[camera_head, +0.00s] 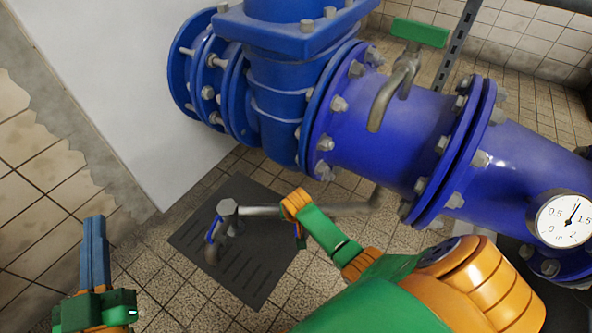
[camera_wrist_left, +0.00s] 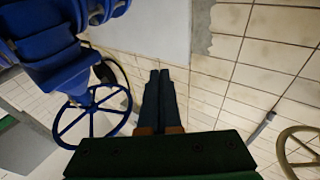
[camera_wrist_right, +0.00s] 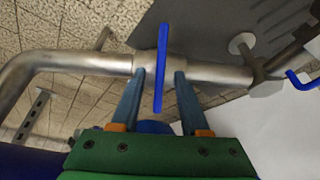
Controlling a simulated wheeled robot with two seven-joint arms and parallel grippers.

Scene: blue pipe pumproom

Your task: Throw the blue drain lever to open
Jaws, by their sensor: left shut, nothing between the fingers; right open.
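The blue drain lever (camera_wrist_right: 160,82) shows in the right wrist view as a narrow upright bar on a metal drain pipe (camera_wrist_right: 85,62). My right gripper (camera_wrist_right: 160,74) is open there, with one finger on each side of the lever; I cannot tell whether either touches it. In the head view the right gripper's green and orange body (camera_head: 322,228) is over the drain pipe (camera_head: 262,210) and hides the lever. My left gripper (camera_head: 95,247) is shut and empty at the lower left, far from the lever. Its closed fingers show in the left wrist view (camera_wrist_left: 157,100).
Large blue flanged pipes (camera_head: 390,130) with a gauge (camera_head: 565,218) stand behind and right of the right arm. A green-handled tap (camera_head: 420,33) sits on top. A blue handwheel (camera_wrist_left: 95,118) stands left.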

